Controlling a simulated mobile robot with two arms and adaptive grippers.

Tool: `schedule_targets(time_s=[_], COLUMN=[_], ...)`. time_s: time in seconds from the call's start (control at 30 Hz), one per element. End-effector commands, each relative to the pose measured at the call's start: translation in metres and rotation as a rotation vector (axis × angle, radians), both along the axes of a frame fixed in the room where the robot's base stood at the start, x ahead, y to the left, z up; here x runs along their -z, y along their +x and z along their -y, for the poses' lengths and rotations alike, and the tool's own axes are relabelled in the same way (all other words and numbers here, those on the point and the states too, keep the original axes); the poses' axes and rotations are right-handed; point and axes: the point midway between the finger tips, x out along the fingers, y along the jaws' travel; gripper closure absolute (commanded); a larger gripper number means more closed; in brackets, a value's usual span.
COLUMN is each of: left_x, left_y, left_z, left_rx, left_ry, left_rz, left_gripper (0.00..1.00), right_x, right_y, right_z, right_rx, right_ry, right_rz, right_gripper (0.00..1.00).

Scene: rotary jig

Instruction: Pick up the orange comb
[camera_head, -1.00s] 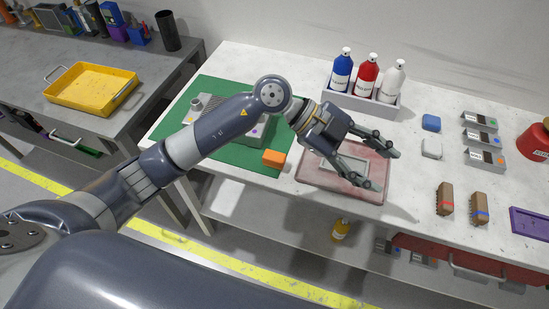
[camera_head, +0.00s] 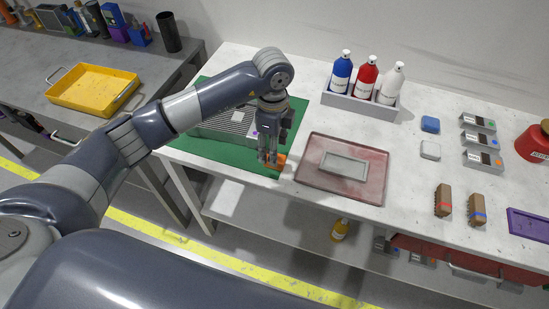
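A small orange block-like piece (camera_head: 281,160) lies at the front right corner of the green mat (camera_head: 207,148); no comb teeth can be made out on it. My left gripper (camera_head: 269,161) points down at this piece, its fingers in front of and beside its left part. The fingers partly hide the piece, and I cannot tell if they are closed on it. My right gripper is not in view.
A grey ribbed fixture (camera_head: 225,122) stands on the mat, partly behind my arm. A reddish tray (camera_head: 376,178) with a grey plate (camera_head: 344,163) lies to the right. A bottle rack (camera_head: 358,106) stands behind it. Brown brushes (camera_head: 443,200) and labelled grey pieces (camera_head: 482,158) are farther right.

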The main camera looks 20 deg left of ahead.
Motion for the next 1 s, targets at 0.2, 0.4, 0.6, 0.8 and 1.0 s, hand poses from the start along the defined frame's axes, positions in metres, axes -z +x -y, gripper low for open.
schedule_targets(time_s=[0.2, 0.4, 0.6, 0.8, 1.0], left_x=[0.025, 0.05, 0.053, 0.052, 0.052], left_y=[-0.001, 0.0, 0.001, 0.001, 0.001], left_z=[-0.001, -0.001, -0.001, -0.001, -0.001], left_rx=[-0.001, 0.0, 0.001, 0.001, 0.001], left_ry=[0.001, -0.001, -0.002, -0.002, -0.002], left_rz=[-0.006, -0.002, 0.0, 0.0, 0.0], left_gripper=[0.48, 0.48, 0.48, 0.82, 1.0], right_x=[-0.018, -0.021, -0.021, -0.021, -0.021], right_y=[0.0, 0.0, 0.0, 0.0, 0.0], right_z=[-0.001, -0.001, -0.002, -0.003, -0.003], right_rx=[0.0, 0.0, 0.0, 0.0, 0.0], right_ry=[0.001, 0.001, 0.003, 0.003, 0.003], right_rz=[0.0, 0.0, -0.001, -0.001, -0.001], right_gripper=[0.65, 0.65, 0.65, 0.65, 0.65])
